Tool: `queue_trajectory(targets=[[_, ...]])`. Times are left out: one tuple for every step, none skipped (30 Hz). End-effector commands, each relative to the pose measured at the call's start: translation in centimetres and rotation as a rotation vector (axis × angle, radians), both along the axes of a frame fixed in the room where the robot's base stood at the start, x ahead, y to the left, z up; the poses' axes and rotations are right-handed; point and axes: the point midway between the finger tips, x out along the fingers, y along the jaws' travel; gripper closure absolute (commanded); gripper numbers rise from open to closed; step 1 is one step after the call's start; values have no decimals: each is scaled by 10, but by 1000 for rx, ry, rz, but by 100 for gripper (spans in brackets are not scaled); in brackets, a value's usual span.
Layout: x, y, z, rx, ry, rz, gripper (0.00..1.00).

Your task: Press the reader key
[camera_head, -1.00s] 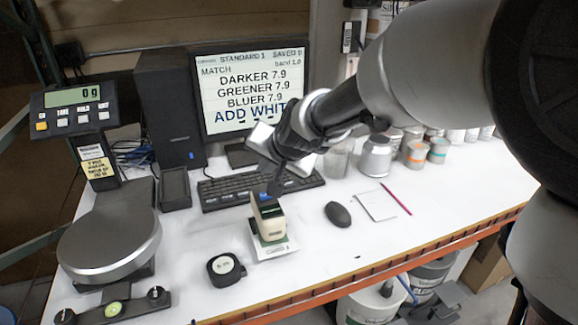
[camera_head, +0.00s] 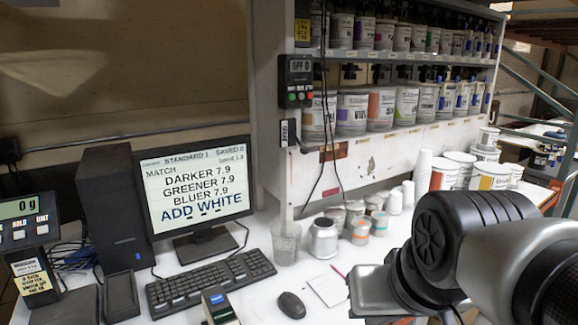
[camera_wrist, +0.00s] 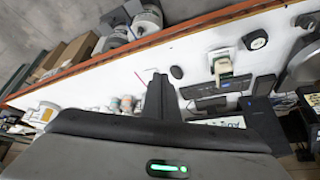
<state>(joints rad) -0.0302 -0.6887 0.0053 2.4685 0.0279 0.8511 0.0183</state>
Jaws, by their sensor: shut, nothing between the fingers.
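The reader (camera_head: 218,306) is a small upright device with a dark and green top, at the bottom edge of the head view, partly cut off. It shows whole in the wrist view (camera_wrist: 223,68), standing on a pale pad. Its key cannot be made out. My gripper (camera_wrist: 158,80) is shut and empty in the wrist view, its fingers together and apart from the reader, which lies to their right in that picture. In the head view my wrist is at the lower right, away from the reader, with the fingertips out of sight.
The monitor (camera_head: 194,180) reads "ADD WHITE" and "SAVED 0". The keyboard (camera_head: 210,284), mouse (camera_head: 291,305) and a clear cup (camera_head: 286,243) stand near the reader. Paint cans and shelves (camera_head: 400,140) are at the back right.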

Motion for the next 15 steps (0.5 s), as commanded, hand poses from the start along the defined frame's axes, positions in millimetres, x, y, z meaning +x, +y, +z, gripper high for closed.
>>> queue_trajectory(targets=[[-10,-8,2,-14,5,-9,100],[-14,-10,2,-22,10,-11,100],[-19,-13,1,-29,15,-12,100],[-21,-15,0,-33,18,-13,100],[-22,-15,-1,-35,19,-13,100],[-22,-16,-1,-36,21,-14,100],[-22,-16,-1,-36,21,-13,100],[-22,-16,-1,-35,21,-12,100],[-22,-15,-1,-35,21,-12,100],[-22,-15,-1,-35,21,-12,100],[-22,-15,-1,-35,20,-13,100],[-22,-15,-1,-34,20,-13,100],[-22,-15,-1,-34,20,-13,100],[-21,-15,-1,-34,20,-13,100],[-21,-15,-1,-34,20,-13,100]])
